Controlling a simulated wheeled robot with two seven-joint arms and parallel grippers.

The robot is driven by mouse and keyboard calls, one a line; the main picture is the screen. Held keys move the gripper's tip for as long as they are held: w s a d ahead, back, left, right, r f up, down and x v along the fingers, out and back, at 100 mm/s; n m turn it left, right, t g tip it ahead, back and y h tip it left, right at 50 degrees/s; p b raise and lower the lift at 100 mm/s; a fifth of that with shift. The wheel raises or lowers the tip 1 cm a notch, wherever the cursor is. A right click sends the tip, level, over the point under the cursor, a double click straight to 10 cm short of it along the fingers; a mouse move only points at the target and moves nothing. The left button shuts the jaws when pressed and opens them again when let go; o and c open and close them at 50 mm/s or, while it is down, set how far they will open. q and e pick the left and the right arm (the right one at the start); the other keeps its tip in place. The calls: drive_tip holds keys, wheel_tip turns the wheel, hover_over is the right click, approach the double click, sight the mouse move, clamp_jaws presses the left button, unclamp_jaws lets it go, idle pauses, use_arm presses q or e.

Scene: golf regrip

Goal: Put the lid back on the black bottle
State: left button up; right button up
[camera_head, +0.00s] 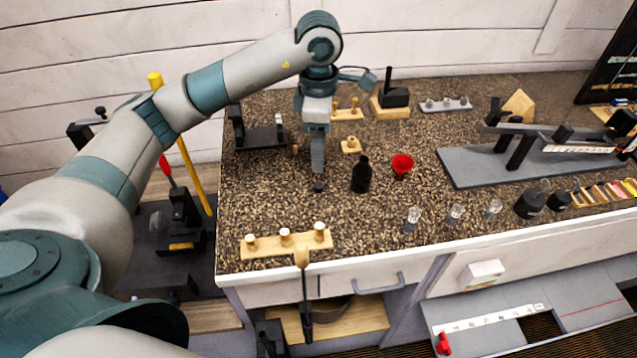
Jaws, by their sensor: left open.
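The black bottle (361,176) stands upright on the speckled brown worktop (300,205), with its narrow neck upward. My left gripper (318,184) points straight down just left of the bottle, low over the worktop and apart from the bottle. It is open, seen nearly edge-on, so the gap between its fingers is hard to see. I cannot pick out the lid for certain; it may be hidden by the gripper or too small to tell. My right gripper is not in view.
A red funnel (402,164) stands right of the bottle. A small wooden block with a peg (351,146) is behind it. Clear glasses (412,219) stand near the front edge. A wooden peg rack (287,241) lies front left. A grey board (520,165) fills the right.

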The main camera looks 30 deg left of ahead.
sight(320, 185)
use_arm(q)
wheel_tip(320, 185, down, 4)
drive_tip(key=shift+r+p, duration=0.1)
drive_tip(key=shift+p, duration=0.65)
drive_tip(key=shift+f, duration=0.65)
drive_tip(key=shift+w+f+p, duration=0.15)
drive_tip(key=shift+f+p, duration=0.75)
drive_tip(key=shift+p, duration=0.2)
wheel_tip(320, 185, down, 2)
drive_tip(key=shift+w+p, duration=0.1)
drive_tip(key=shift+p, duration=0.45)
drive_tip(key=shift+f, duration=0.7)
